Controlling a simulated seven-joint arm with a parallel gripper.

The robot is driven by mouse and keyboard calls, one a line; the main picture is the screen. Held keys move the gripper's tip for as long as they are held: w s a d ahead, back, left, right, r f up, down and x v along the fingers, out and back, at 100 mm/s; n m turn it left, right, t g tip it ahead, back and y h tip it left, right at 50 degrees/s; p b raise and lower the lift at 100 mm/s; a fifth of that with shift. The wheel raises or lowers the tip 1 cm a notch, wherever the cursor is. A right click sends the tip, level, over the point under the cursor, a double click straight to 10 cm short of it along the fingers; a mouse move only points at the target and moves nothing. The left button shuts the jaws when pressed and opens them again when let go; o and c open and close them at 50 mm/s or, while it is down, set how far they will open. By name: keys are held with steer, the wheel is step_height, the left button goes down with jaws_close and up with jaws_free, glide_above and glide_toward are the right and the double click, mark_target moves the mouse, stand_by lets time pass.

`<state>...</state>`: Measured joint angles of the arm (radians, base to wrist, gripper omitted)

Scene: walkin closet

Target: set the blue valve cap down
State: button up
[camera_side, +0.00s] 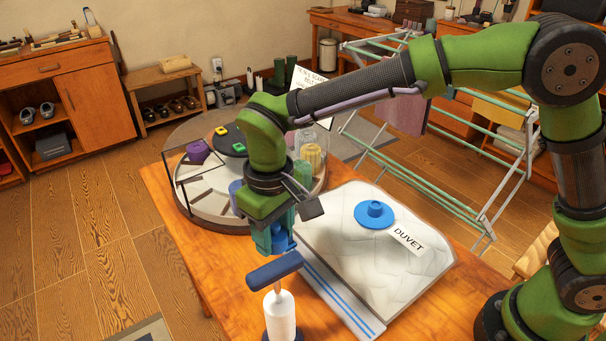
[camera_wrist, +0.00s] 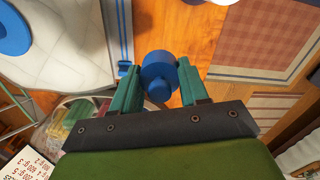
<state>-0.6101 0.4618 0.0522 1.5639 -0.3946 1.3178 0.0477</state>
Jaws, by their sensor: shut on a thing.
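The blue valve cap (camera_wrist: 158,72) is round with a smaller knob and sits between the two teal fingers of my gripper (camera_wrist: 157,88) in the wrist view. In the side view my gripper (camera_side: 279,245) points down and is shut on the cap, of which only a little blue shows between the fingers. The gripper is above the wooden table, left of the duvet pack (camera_side: 335,262). The gap between the cap and the table cannot be judged exactly.
A blue knobbed disc (camera_side: 375,214) lies on the duvet pack. A round divided tray (camera_side: 190,206) with several items stands behind. Bare table (camera_side: 215,275) shows at left.

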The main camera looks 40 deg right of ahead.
steer(key=w+a, duration=0.2)
glide_toward(246, 297)
steer(key=d+f, duration=0.2)
steer(key=f, duration=0.1)
steer(key=d+f, duration=0.1)
steer(key=f, duration=0.1)
steer(key=shift+d+f, duration=0.1)
steer(key=shift+d, duration=0.3)
steer(key=a, duration=0.3)
steer(key=shift+a, duration=0.4)
steer(key=shift+f, duration=0.55)
steer(key=shift+f, duration=0.15)
steer(key=o, duration=1)
